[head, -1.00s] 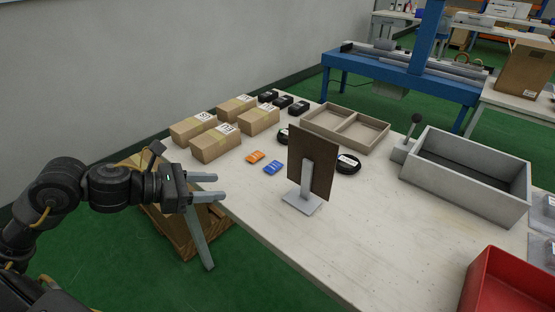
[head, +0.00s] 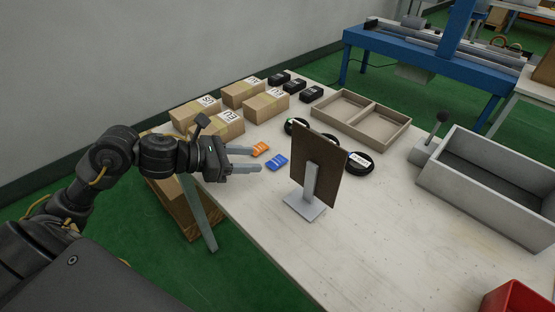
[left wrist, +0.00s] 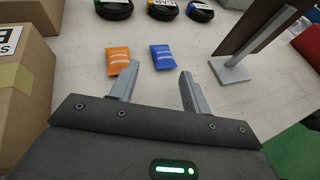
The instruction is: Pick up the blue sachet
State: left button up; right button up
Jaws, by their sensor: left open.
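The blue sachet (head: 277,163) lies flat on the white table, just right of an orange sachet (head: 261,149). My left gripper (head: 259,160) is open and empty, with its fingers pointing toward the sachets from the left. The left gripper (left wrist: 158,80) shows no contact with either one. My right gripper is in neither view.
A brown panel on a stand (head: 314,175) stands close right of the blue sachet. Cardboard boxes (head: 222,122) stand behind and left. Black round items (head: 360,164) lie behind the panel, near a divided tray (head: 396,139).

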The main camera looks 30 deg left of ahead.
aim_at(275, 160)
pick_arm(q)
jog(key=shift+w+d+f, duration=0.15)
jog(key=shift+w+d, duration=0.2)
jog(key=shift+d, duration=0.05)
pick_arm(e)
jog(key=shift+f, duration=0.15)
pick_arm(q)
jog(key=shift+w+d, duration=0.15)
jog(key=p+x, duration=0.1)
jog(key=x, duration=0.2)
jog(key=shift+w+d, duration=0.2)
jog(key=shift+d, duration=0.15)
jog(key=shift+w+d+f, duration=0.2)
jog(key=shift+w+d, duration=0.1)
jog(key=c, duration=0.9)
pick_arm(e)
jog(key=shift+s+f, duration=0.1)
jog(key=shift+f, duration=0.95)
